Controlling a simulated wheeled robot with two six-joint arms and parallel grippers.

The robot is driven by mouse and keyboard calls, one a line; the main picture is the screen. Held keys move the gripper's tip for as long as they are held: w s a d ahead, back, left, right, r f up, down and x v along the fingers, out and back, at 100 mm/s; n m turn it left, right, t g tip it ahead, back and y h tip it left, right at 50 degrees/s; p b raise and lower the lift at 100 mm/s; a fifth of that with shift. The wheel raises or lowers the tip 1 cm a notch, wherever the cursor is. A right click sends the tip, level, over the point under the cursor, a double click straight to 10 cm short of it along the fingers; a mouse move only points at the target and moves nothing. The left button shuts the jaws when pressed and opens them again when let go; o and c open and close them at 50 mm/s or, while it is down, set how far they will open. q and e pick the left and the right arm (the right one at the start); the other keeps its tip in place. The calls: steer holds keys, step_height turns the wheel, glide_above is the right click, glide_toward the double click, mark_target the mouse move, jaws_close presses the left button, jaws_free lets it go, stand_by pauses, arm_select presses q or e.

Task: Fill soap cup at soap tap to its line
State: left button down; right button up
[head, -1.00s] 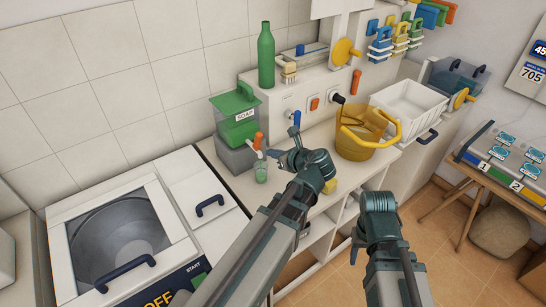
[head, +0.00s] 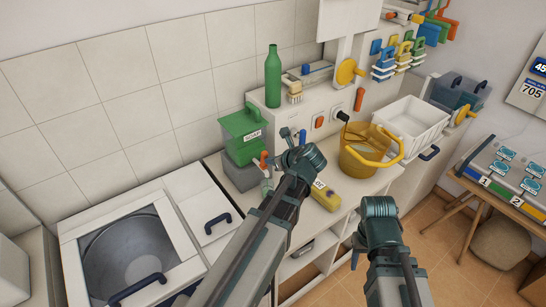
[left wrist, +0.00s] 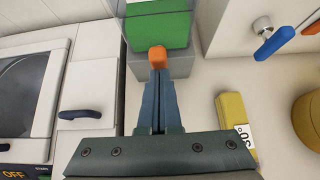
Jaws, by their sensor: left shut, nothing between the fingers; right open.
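The green soap dispenser (head: 241,125), labelled SOAP, stands on a grey base against the wall. Its orange tap (head: 264,156) is at the front and also shows in the left wrist view (left wrist: 157,57). The small, pale soap cup (head: 267,186) is on the counter below the tap, partly hidden by my left arm; its line and fill level cannot be made out. My left gripper (head: 280,161) is shut and empty, its fingertips (left wrist: 158,78) at or just short of the orange tap; contact is unclear. My right gripper (head: 357,250) is open and empty in front of the counter.
A yellow block (head: 325,196) with a white label lies on the counter right of my left gripper. A yellow bucket (head: 364,158) and white basket (head: 408,125) stand further right. A green bottle (head: 272,78) is on the ledge. A top-opening machine (head: 190,190) is at left.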

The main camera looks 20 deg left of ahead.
arm_select(q)
steer(key=shift+w+a+r+h, duration=0.25)
steer(key=shift+a+h, duration=0.05)
steer(key=shift+a, duration=0.1)
arm_select(e)
steer(key=shift+r, duration=0.55)
arm_select(q)
steer(key=shift+r+p, duration=0.15)
steer(key=shift+p, duration=0.25)
arm_select(e)
steer(key=shift+r, duration=0.2)
arm_select(q)
steer(key=shift+r+p, duration=0.65)
steer(key=shift+r, duration=0.05)
arm_select(e)
steer(key=shift+r, duration=0.65)
